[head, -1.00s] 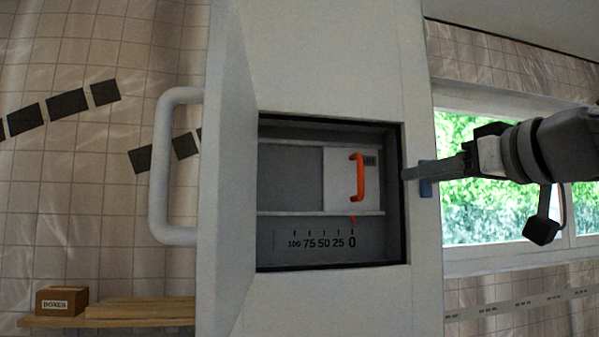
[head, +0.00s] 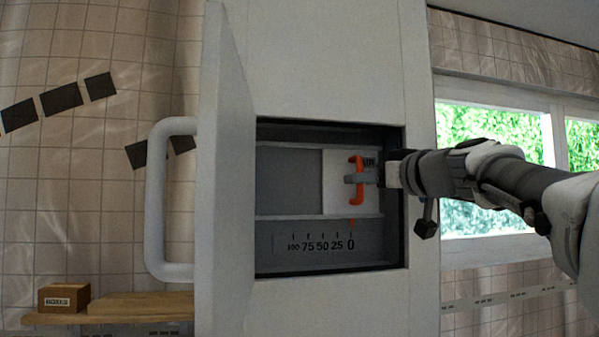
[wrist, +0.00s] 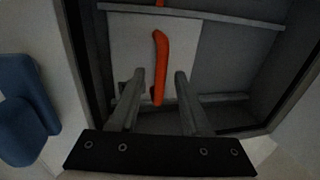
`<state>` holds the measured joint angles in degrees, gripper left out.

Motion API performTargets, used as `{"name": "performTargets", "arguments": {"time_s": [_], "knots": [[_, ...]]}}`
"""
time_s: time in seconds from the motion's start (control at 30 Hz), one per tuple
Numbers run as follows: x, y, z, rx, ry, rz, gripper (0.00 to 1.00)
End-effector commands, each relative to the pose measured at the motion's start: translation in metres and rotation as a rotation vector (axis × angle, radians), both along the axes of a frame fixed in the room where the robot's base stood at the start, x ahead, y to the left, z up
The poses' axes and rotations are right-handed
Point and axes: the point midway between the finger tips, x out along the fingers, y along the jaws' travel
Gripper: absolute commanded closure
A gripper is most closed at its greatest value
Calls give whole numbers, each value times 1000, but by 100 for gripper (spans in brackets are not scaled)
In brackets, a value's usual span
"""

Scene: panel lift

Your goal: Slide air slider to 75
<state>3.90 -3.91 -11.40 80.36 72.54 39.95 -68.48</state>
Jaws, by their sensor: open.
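The air slider is a pale square plate (head: 334,196) with an upright orange handle (head: 357,196), inside the grey recess of the panel. Its orange pointer (head: 352,222) is at 0, the right end of the scale (head: 321,246), which reads 100, 75, 50, 25, 0. My gripper (head: 354,178) reaches into the recess from the right, at the handle's upper half. In the wrist view the handle (wrist: 160,68) stands between the two open fingers (wrist: 157,88), with visible gaps. Part of the handle is hidden by a finger in the head view.
The open door (head: 222,190) with a big white handle (head: 157,200) stands left of the recess. The recess frame (head: 331,273) bounds the space around my gripper. A blue latch piece (wrist: 24,100) is beside the frame. Free track (head: 290,182) lies left of the plate.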

Motion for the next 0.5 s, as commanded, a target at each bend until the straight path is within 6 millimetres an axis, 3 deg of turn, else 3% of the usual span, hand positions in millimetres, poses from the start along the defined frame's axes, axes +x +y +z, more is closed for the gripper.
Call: {"name": "performTargets", "arguments": {"time_s": [0.2,0.47,0.5], "knots": [[15,7,1,0,0,1,53],[16,7,0,0,0,0,53],[16,7,0,0,0,0,56]]}}
